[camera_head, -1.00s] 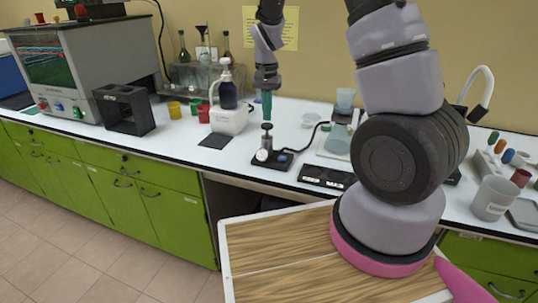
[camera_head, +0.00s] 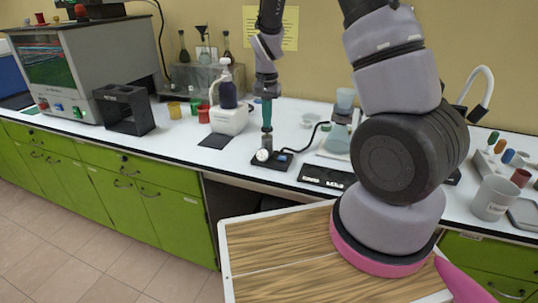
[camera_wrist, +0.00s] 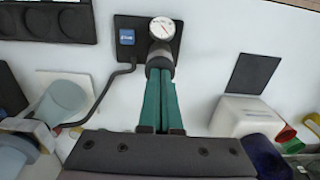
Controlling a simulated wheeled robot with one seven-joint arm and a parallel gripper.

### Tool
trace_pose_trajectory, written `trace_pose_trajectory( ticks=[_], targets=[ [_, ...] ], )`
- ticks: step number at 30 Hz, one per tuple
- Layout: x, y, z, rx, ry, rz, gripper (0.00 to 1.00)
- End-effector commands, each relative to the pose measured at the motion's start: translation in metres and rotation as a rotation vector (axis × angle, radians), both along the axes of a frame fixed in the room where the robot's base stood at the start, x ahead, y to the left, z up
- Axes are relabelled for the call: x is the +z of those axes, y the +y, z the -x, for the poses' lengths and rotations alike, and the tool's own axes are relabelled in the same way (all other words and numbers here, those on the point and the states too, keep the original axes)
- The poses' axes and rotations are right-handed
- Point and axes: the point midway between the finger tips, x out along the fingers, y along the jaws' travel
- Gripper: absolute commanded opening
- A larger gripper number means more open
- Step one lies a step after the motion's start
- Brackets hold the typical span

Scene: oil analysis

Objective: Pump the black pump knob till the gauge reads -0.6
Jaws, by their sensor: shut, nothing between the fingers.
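The pump (camera_head: 267,144) stands upright on a black base on the white counter, a grey metal cylinder. It also shows in the wrist view (camera_wrist: 159,57). Its round white gauge (camera_head: 262,155) is at the front of the base and faces up in the wrist view (camera_wrist: 162,28); the needle reading is too small to tell. My gripper (camera_head: 267,123) points straight down with its green fingers shut together, directly over the pump top. In the wrist view the fingertips (camera_wrist: 160,76) overlap the pump top, where the black knob is hidden. I cannot tell if they touch it.
A small blue display (camera_wrist: 127,37) sits on the base beside the gauge, with a black cable. A wooden-topped surface (camera_head: 290,250) lies in front.

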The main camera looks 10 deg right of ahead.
Motion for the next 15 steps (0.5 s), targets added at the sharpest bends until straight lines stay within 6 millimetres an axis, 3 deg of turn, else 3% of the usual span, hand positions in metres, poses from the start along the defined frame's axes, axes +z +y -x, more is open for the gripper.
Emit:
trace_pose_trajectory(
  ticks=[6,15],
  targets=[
    [-0.0111,-0.0001,0.0003,0.001,0.002,0.001,0.00],
    [-0.0063,0.0003,0.0001,0.001,0.000,0.000,0.00]
  ],
)
